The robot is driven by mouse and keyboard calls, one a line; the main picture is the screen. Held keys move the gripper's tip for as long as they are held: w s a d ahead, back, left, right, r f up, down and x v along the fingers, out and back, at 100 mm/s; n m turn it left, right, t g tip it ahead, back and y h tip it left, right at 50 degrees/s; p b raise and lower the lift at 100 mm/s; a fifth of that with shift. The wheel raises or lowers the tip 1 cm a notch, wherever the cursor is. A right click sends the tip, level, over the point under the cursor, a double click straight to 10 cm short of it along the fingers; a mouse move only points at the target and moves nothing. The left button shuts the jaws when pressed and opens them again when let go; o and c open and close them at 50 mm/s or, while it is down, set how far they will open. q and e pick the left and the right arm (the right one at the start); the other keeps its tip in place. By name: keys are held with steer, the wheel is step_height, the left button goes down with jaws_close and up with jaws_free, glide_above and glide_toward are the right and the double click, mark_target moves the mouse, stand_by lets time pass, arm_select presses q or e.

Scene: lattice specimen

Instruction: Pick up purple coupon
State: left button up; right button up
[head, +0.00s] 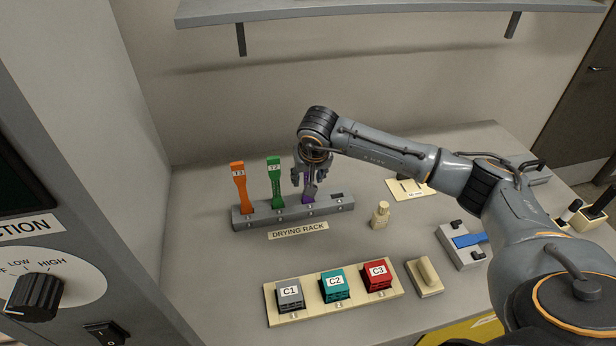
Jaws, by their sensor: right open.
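The purple coupon (307,198) stands upright in a slot of the grey drying rack (240,221). Only a small part of it shows, as my right gripper covers most of it. My right gripper (309,188) is open and points down at the coupon, its fingers close around or in front of it. I cannot tell whether they touch it. My left gripper is out of view.
The orange coupon (240,187) and the green coupon (275,182) stand in the rack, left of my gripper. Grey C1 (289,295), teal C2 (335,285) and red C3 (377,275) blocks sit in front. A small beige bottle (380,214) stands right of the rack. A shelf (380,12) hangs above.

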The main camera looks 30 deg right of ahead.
steer(key=shift+w+d+f, duration=0.1)
steer(key=shift+w+f, duration=0.25)
steer(key=shift+f, duration=0.3)
jaws_close()
steer(key=shift+r, duration=0.15)
